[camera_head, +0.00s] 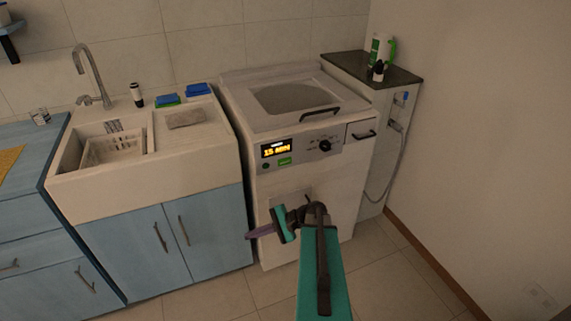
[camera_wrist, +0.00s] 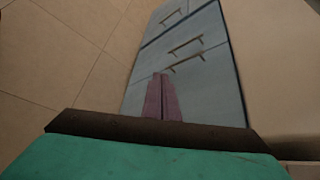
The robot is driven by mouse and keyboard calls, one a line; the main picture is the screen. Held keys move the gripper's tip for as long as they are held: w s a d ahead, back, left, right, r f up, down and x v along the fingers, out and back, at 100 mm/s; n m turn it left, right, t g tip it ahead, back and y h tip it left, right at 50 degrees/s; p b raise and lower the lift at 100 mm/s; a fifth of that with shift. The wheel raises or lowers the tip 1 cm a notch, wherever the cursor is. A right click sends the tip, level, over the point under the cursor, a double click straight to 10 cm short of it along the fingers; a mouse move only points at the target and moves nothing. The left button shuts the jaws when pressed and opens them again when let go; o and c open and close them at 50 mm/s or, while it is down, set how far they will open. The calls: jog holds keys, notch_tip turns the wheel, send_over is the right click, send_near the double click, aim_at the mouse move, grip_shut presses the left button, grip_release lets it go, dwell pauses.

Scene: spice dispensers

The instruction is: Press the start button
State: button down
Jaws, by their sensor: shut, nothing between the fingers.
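The white washing machine (camera_head: 300,190) stands right of the sink cabinet. Its front panel carries a lit display (camera_head: 276,148) reading about "15 MIN", a small green button (camera_head: 285,161) below it and a dark dial (camera_head: 325,145) to the right. A small round dark spot (camera_head: 266,165) sits left of the green button. Labels are too small to read, so I cannot tell which is the start button. My gripper (camera_head: 249,236) is shut and empty, low in front of the machine and pointing left. Its purple fingers (camera_wrist: 162,92) lie together in the wrist view, towards the blue cabinet (camera_wrist: 190,90).
A sink (camera_head: 110,145) over blue cabinets (camera_head: 165,240) is at the left. The machine's lid is closed, with a dark handle (camera_head: 320,113). A dark-topped side unit (camera_head: 352,66) holds bottles at the right. A bare wall bounds the right side; the tiled floor is clear.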

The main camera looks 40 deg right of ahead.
jog(key=s+d+r+m+t+h, duration=0.1)
jog(key=s+d+r+m+t, duration=0.1)
jog(key=d+r, duration=0.5)
jog(key=s+d+r+m+t+h, duration=0.1)
jog(key=d+r+t, duration=0.4)
jog(key=d, duration=0.8)
notch_tip(320, 180, up, 4)
jog(key=shift+s+f+m+b, duration=0.3)
jog(key=shift+s+m, duration=0.3)
jog(key=shift+s, duration=0.55)
jog(key=shift+w, duration=0.15)
send_near(280, 164)
jog(key=shift+w+a+f+p, duration=0.1)
jog(key=shift+w+a+p, duration=0.05)
jog(key=shift+w+a, duration=0.65)
jog(key=shift+w+a+f+p, duration=0.15)
jog(key=shift+w+a, duration=0.45)
jog(key=shift+w, duration=0.3)
jog(key=shift+w+d+r, duration=0.1)
jog(key=shift+w+d, duration=0.2)
jog(key=shift+w, duration=0.5)
jog(key=shift+s, duration=0.1)
jog(key=shift+s+a, duration=0.3)
jog(key=shift+s, duration=0.35)
dwell(0.3)
